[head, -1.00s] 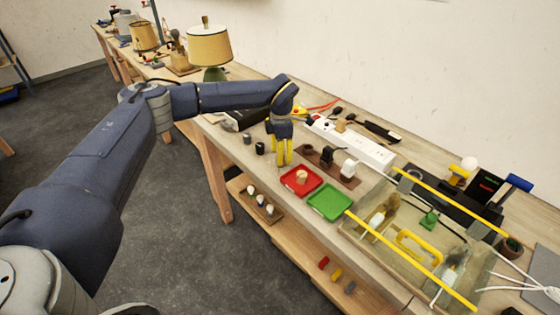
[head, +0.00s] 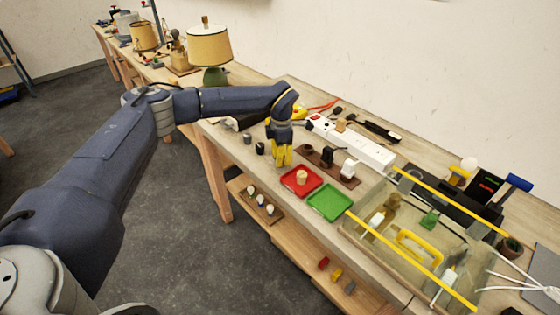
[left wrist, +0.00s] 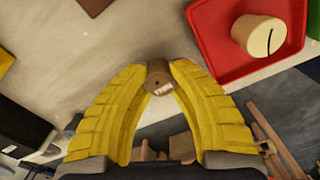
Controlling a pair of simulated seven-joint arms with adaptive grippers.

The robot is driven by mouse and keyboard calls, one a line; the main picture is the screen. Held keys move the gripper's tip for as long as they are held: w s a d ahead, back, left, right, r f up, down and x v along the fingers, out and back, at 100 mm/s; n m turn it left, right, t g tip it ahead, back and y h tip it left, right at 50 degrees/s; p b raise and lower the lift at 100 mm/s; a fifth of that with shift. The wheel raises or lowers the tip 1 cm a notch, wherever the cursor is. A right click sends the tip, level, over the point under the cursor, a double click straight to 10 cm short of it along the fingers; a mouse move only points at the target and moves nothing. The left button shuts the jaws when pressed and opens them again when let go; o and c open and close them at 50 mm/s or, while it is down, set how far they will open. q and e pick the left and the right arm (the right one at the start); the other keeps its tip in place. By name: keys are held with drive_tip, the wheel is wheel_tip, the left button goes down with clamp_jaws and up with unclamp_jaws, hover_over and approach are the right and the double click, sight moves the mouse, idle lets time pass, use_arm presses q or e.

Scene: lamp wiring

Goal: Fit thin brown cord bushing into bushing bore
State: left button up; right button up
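My left gripper (head: 281,160) points down over the workbench, just left of the red tray. In the left wrist view its two yellow fingertips (left wrist: 159,72) close on both sides of a small brown cylinder (left wrist: 159,80) with a dark hole and a pale mark on its end. It looks like the thin brown cord bushing. In the head view the fingers hide it. The red tray (head: 288,185) holds a pale tan cylinder (head: 301,177), which shows a dark slit in the left wrist view (left wrist: 258,35). I cannot identify the bushing bore. My right gripper is not in view.
A green tray (head: 330,214) lies beside the red one. Behind them are a brown board (head: 345,180) with plugs and a white power strip (head: 365,150). Two small dark cylinders (head: 260,148) stand left of the gripper. A glass-like bin (head: 385,255) with yellow rails is at right.

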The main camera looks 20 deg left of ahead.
use_arm(q)
clamp_jaws()
drive_tip(key=shift+r, duration=2.5)
